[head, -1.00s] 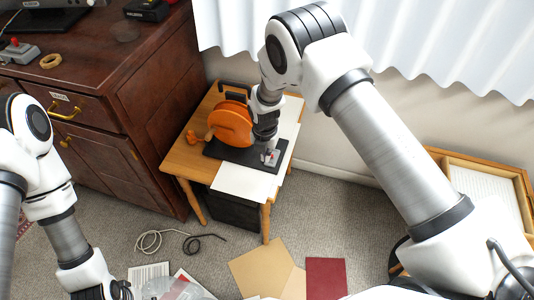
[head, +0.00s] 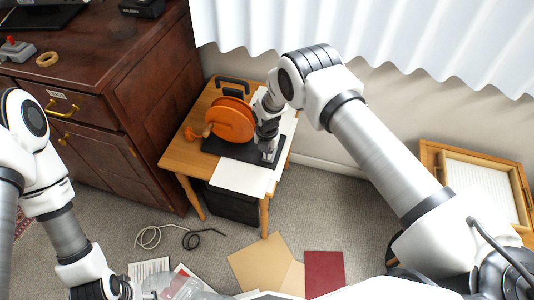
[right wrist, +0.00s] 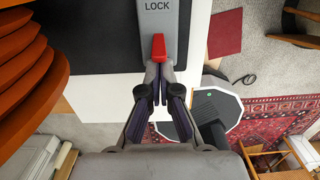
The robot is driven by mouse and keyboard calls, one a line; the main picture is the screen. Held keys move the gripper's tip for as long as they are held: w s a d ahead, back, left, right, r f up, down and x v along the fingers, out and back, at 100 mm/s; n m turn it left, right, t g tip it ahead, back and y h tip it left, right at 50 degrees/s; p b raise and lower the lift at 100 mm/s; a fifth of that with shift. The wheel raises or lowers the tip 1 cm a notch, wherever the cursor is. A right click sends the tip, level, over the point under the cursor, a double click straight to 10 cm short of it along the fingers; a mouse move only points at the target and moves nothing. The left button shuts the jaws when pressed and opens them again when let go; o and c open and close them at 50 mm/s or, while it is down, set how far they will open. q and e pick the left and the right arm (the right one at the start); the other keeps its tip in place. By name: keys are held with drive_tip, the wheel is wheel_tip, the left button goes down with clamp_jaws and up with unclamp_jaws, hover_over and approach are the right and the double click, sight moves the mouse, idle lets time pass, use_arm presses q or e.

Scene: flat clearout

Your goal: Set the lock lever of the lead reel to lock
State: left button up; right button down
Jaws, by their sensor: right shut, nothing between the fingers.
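The lead reel (head: 229,120) is an orange drum on a dark base plate (head: 222,148), standing on a small wooden table. In the right wrist view its lock lever (right wrist: 158,46) is red and lies at the lower end of a grey plate (right wrist: 163,18), below the word LOCK. My right gripper (head: 268,156) is shut and empty. In the right wrist view its fingertips (right wrist: 159,70) are right at the lever's near end; I cannot tell whether they touch. In the head view the gripper hides the lever. My left gripper (head: 112,288) is low at the left, its fingers unclear.
The small table (head: 181,160) stands beside a dark wooden cabinet (head: 150,110). White corrugated sheeting (head: 400,35) hangs behind. Papers, folders (head: 324,272) and a cable (head: 150,237) lie on the carpet. A wooden box (head: 480,185) stands at the right.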

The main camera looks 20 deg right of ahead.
drive_tip(key=shift+w+d+r+b, duration=0.1)
drive_tip(key=shift+w+d+b, duration=0.05)
drive_tip(key=shift+b, duration=0.25)
drive_tip(key=shift+w+d+r+b, duration=0.2)
drive_tip(key=shift+w+d+b, duration=0.35)
drive_tip(key=shift+b, duration=0.55)
drive_tip(key=shift+a+r+p, duration=0.15)
drive_tip(key=shift+r+p, duration=0.6)
drive_tip(key=shift+r, duration=0.25)
